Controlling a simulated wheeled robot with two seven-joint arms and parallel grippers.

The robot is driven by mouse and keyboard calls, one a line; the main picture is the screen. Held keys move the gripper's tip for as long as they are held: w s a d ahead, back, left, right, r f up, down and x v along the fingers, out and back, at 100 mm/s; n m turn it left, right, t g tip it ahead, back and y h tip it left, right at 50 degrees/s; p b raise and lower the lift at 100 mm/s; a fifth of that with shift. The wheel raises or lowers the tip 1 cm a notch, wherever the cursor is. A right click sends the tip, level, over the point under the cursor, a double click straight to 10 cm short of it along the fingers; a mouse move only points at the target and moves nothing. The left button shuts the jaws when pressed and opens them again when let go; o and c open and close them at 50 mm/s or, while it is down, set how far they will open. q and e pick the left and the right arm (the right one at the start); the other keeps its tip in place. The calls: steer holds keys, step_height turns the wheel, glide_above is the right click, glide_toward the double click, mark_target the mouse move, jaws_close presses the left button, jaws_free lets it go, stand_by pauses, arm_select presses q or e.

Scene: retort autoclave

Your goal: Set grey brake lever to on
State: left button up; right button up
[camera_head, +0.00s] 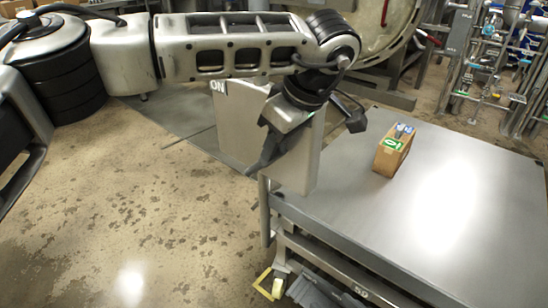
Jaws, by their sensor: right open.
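A grey upright panel (235,125) stands at the near left end of a metal cart. A white "ON" label (218,87) sits at its upper left corner. My left gripper (310,138) comes in from the left and hangs in front of the panel's upper right part. Its dark fingers look spread apart, one in front of the panel and one to its right. I cannot make out the grey brake lever. The gripper covers part of the panel, and any label at its right end is hidden. My right gripper is not in view.
A small brown box (393,150) with a green label stands on the flat cart top (470,200). The rest of the cart top is clear. A large round vessel (385,25) and pipework (485,60) stand behind. Open floor (130,200) lies to the left.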

arm_select(q)
steer(key=shift+x, duration=1.6)
arm_select(e)
steer(key=shift+w+a+r, duration=0.1)
steer(key=shift+r, duration=0.25)
arm_select(q)
jaws_close()
steer(key=shift+r, duration=0.1)
steer(key=shift+w+a+r+g+h+p, duration=0.35)
steer(key=shift+a+r+g+h+p, duration=0.35)
steer(key=shift+p, duration=0.5)
steer(key=shift+w+h+p, duration=0.15)
steer(key=shift+h+p, duration=0.15)
steer(key=shift+h, duration=0.1)
steer(key=shift+a+f, duration=0.1)
steer(key=shift+f, duration=0.1)
arm_select(e)
steer(key=shift+s+d+f+g+h, duration=0.15)
steer(key=shift+d+f+g+h, duration=0.15)
steer(key=shift+f, duration=0.3)
steer(key=shift+s+d+f+g+h, duration=0.1)
steer(key=shift+s+d+f+g, duration=0.1)
steer(key=shift+f+g, duration=0.3)
